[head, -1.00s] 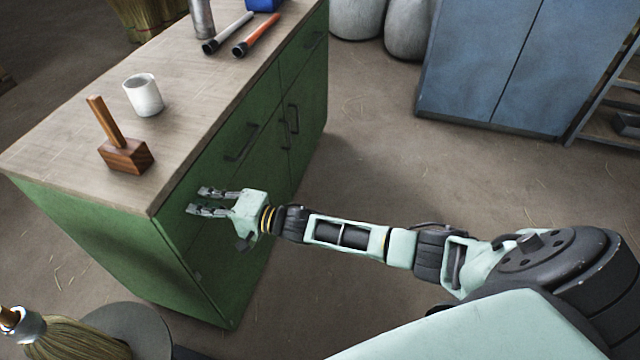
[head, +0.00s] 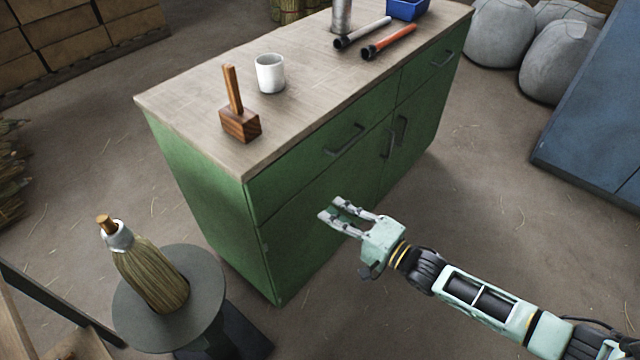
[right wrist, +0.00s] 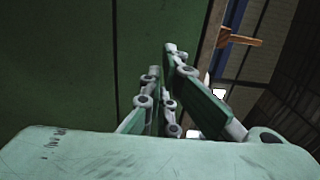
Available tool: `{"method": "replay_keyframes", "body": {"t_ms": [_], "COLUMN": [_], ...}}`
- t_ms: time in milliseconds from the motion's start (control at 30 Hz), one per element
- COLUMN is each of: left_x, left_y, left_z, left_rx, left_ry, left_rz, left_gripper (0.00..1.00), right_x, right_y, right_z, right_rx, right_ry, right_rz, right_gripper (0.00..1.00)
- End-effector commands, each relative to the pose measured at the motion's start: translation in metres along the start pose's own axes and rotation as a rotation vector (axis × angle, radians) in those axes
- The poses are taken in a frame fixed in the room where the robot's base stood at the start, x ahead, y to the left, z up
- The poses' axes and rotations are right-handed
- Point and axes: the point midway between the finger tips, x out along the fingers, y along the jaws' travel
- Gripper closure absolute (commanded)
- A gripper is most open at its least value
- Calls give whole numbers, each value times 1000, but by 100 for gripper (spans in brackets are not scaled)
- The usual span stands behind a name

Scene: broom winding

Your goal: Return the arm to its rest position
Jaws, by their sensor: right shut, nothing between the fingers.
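My right gripper (head: 334,211) is in front of the green cabinet's (head: 215,200) door side, below the countertop. Its arm reaches in from the lower right. The fingers are close together with nothing held between them. In the right wrist view the gripper (right wrist: 168,72) points along the green cabinet front (right wrist: 60,60). I cannot tell whether the fingertips touch the cabinet. My left gripper is not in view.
A wooden mallet (head: 240,122), a white cup (head: 270,74), two tubes and a blue bin (head: 408,9) are on the countertop (head: 185,97). A broom head (head: 152,275) stands on a round grey stand (head: 208,290). Grey sacks (head: 553,62) and a blue cabinet (head: 600,120) are at the right. Floor between is clear.

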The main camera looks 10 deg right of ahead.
Motion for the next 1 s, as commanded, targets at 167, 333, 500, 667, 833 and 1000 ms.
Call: {"method": "replay_keyframes", "body": {"t_ms": [167,333,500,667,833,1000], "left_x": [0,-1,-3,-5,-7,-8], "left_y": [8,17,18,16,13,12], "left_z": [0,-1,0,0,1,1], "left_rx": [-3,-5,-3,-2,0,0], "left_ry": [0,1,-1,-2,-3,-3], "left_rz": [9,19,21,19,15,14], "left_gripper": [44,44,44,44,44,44], "right_x": [-2,-8,-43,-108,-192,-282], "right_y": [0,34,137,242,336,405], "right_z": [0,-13,-36,-33,5,70], "right_rx": [-1,-97,-367,-605,-771,-863], "right_ry": [1,57,157,143,-1,-240], "right_rz": [0,72,325,635,936,1172], "right_gripper": [100,100,100,100,100,100]}}
